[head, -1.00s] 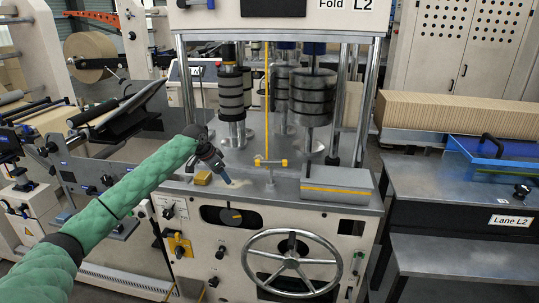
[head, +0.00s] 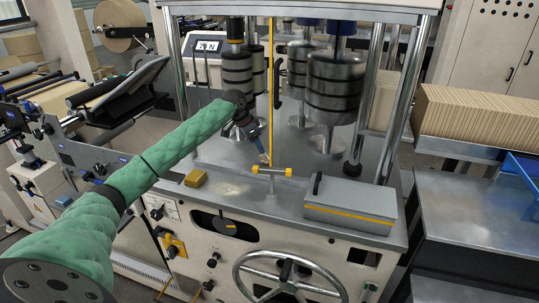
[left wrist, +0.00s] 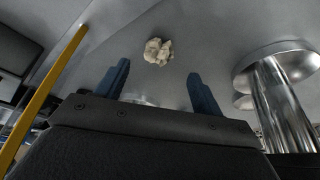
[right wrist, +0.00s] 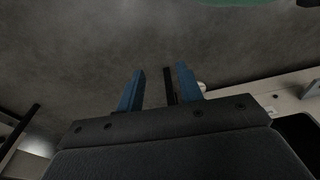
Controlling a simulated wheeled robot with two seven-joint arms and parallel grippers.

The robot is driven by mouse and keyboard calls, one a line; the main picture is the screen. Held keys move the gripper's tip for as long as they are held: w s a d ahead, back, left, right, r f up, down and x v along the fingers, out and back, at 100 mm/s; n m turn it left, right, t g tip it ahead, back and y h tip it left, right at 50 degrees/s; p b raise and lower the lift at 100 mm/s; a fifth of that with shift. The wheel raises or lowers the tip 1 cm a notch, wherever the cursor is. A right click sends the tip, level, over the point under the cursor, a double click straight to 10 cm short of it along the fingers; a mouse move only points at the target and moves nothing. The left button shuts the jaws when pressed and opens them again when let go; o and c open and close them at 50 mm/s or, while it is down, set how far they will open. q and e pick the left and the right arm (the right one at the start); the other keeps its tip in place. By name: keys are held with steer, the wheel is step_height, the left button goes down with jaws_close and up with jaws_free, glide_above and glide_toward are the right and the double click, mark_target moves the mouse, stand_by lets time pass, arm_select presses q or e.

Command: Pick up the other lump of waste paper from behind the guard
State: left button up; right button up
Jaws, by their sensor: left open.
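A crumpled, cream-coloured lump of waste paper (left wrist: 157,51) lies on the grey metal deck in the left wrist view, just beyond and between my left fingertips. My left gripper (left wrist: 158,72) is open and empty, its blue fingers apart. In the head view the left gripper (head: 263,157) points down over the machine deck, close to the thin yellow upright (head: 271,95). I cannot make out the lump in the head view. My right gripper (right wrist: 160,72) shows only in the right wrist view, open over a dark grey floor, with no paper between its fingers.
Steel rollers on round feet (head: 335,85) stand behind the deck; one shiny column (left wrist: 285,105) is right of the lump. A yellow T-shaped handle (head: 272,171), a grey box (head: 350,204) and a small yellow block (head: 196,178) sit along the front of the deck.

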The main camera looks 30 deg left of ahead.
mark_target(263, 155)
arm_select(q)
steer(key=shift+d+f, duration=0.15)
steer(key=shift+f, duration=0.15)
steer(key=shift+w+p+x, duration=0.25)
steer(key=shift+p+x, duration=0.25)
steer(key=shift+x, duration=0.6)
steer(key=p+x, duration=0.2)
steer(key=x, duration=0.1)
steer(key=shift+d, duration=0.15)
steer(key=shift+w+d+f+p, duration=0.15)
steer(key=shift+f+p, duration=0.15)
steer(key=shift+f, duration=0.4)
arm_select(e)
step_height(263, 155, down, 8)
steer(key=s+d, duration=0.2)
steer(key=d, duration=0.1)
steer(key=shift+s+t, duration=0.3)
steer(key=shift+s, duration=0.1)
arm_select(q)
steer(key=c, duration=1.1)
arm_select(e)
steer(key=shift+d+r, duration=0.1)
